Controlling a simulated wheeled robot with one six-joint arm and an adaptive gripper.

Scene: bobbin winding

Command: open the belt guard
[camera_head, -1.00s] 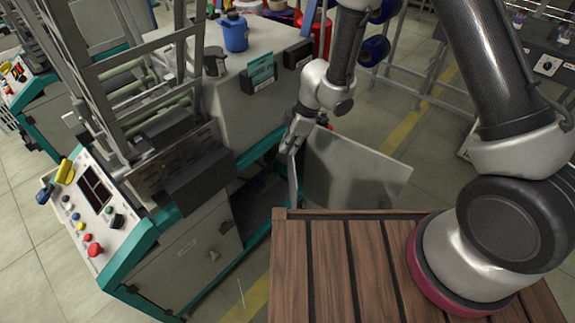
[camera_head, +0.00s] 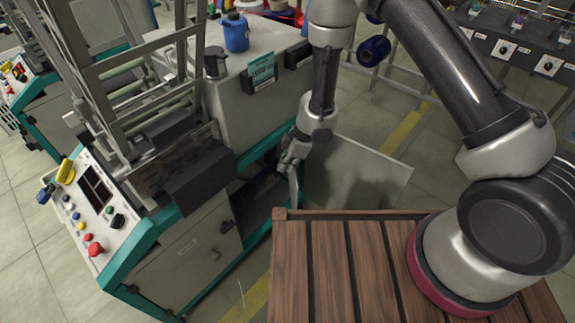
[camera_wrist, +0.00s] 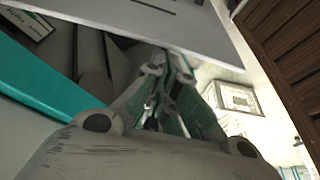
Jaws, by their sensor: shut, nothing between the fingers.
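The belt guard (camera_head: 355,178) appears to be the flat grey panel standing out from the lower side of the machine, open at an angle to it. A pale grey panel also fills the top of the wrist view (camera_wrist: 190,22); it looks like the same guard. My gripper (camera_head: 284,166) is by the machine's open side, near the panel's left end. In the wrist view my gripper's fingers (camera_wrist: 172,78) are shut and empty, with their tips close to the panel. I cannot tell whether they touch it. My wrist hides part of the panel's upper left.
The machine (camera_head: 262,110) with teal frame rails stands at left, its lower bay dark and open. Its control panel (camera_head: 90,205) faces front left. A slatted wooden top (camera_head: 330,265) lies just in front of the guard. Open floor (camera_head: 385,110) lies behind it.

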